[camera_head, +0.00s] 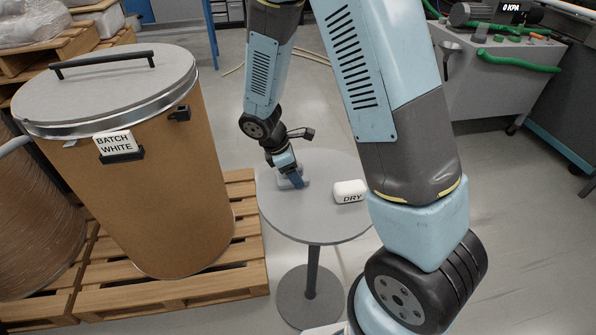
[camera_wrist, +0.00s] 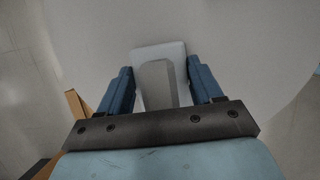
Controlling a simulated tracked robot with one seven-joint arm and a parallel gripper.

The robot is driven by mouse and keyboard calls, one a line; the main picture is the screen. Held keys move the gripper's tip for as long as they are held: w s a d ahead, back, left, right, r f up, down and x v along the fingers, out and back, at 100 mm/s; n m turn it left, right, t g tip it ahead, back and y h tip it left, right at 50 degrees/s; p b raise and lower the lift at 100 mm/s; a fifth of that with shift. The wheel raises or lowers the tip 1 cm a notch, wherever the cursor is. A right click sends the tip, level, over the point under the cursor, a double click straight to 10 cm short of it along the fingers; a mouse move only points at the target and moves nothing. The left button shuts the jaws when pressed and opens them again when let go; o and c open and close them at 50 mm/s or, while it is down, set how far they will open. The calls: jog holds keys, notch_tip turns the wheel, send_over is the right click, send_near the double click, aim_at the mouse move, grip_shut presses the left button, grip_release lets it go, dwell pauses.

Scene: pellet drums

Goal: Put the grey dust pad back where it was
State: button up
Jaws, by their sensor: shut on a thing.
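The grey dust pad (camera_wrist: 158,85) is between the two blue fingers of my gripper (camera_wrist: 160,66) in the wrist view. It shows a darker grey raised middle on a paler, wider base. In the head view my gripper (camera_head: 294,180) points down at the round grey table (camera_head: 310,227), near its back left part, shut on the pad. Only a small part of the pad (camera_head: 284,181) shows beside the fingers there. It is at or just above the tabletop; I cannot tell whether it touches.
A white block marked DRY (camera_head: 350,191) lies on the table, right of my gripper. A brown drum (camera_head: 160,205) with a grey lid (camera_head: 110,90) and a BATCH WHITE block (camera_head: 116,143) on its side stands on a wooden pallet (camera_head: 185,292) at left. The table's front is clear.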

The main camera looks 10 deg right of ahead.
aim_at(279, 178)
jog(key=o, duration=1.1)
jog(key=v, duration=1.2)
jog(key=shift+r, duration=0.1)
jog(key=s+d+r+m+t+y, duration=0.1)
jog(key=s+d+r+m+t, duration=0.1)
jog(key=s+d+r+m, duration=0.3)
jog(key=s+d+r+m+t+y, duration=0.1)
jog(key=s+d+r+m+y, duration=0.1)
jog(key=s+d+r+m, duration=0.4)
jog(key=s+d+r+m+t+y, duration=0.1)
jog(key=s+d+r+m, duration=0.4)
jog(key=r, duration=0.6)
jog(key=shift+s+d+r+m+t, duration=0.1)
jog(key=shift+s+m+t, duration=0.3)
jog(key=shift+s+m, duration=0.1)
jog(key=shift+s+d+r+m+t, duration=0.1)
jog(key=shift+s+d+m+t, duration=0.05)
jog(key=shift+s+m+t, duration=0.3)
